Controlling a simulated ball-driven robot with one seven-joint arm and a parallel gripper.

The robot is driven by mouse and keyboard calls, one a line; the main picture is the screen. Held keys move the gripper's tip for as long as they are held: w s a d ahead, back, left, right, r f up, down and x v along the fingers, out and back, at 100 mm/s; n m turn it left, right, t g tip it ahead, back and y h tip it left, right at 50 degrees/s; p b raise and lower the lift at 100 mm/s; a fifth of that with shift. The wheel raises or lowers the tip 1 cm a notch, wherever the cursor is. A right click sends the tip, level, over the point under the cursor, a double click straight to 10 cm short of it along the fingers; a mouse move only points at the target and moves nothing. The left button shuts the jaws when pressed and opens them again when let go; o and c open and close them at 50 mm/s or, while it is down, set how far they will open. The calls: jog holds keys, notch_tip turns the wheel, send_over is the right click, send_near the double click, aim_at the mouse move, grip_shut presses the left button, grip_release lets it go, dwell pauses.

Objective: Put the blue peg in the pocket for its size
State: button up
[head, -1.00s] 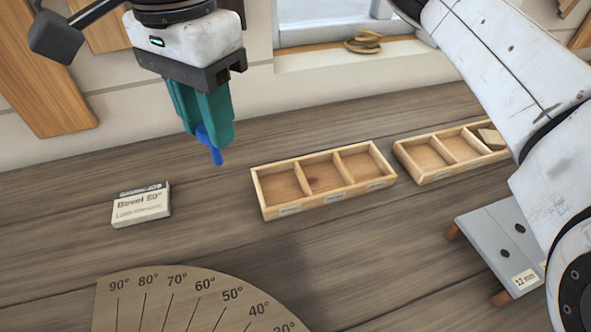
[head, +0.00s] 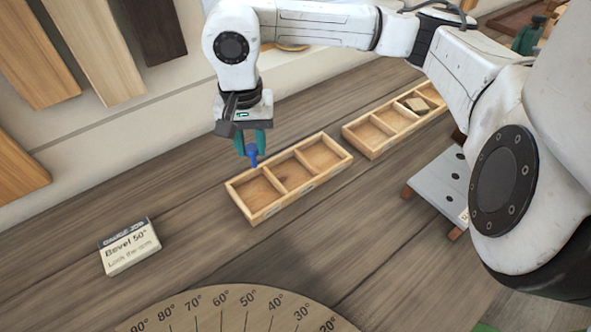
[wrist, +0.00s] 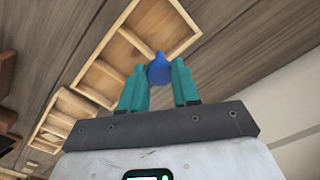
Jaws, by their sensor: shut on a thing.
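The blue peg (head: 252,155) is held in my gripper (head: 252,148), between its two teal fingers. It points down above the back edge of the near wooden tray (head: 285,207), close to the left compartment. This tray has three compartments, which look empty, with small labels on the front edge that are too small to read. In the wrist view the blue peg (wrist: 159,70) sits between the teal fingertips of my gripper (wrist: 160,82), with the tray (wrist: 128,50) beyond it. I cannot tell how high the peg is above the tray.
A second divided tray (head: 372,152) stands to the right, with a wooden block (head: 416,104) in it. A "Bevel 50°" card box (head: 130,247) lies at left. A grey plate with holes (head: 440,185) stands at right. A wooden angle scale (head: 235,312) lies in front.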

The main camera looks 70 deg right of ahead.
jog(key=shift+f, duration=1.95)
jog(key=o, duration=1.1)
jog(key=shift+c, duration=0.2)
jog(key=shift+r, duration=0.1)
notch_tip(320, 180, up, 11)
jog(key=shift+f+b, duration=0.2)
jog(key=shift+b, duration=0.9)
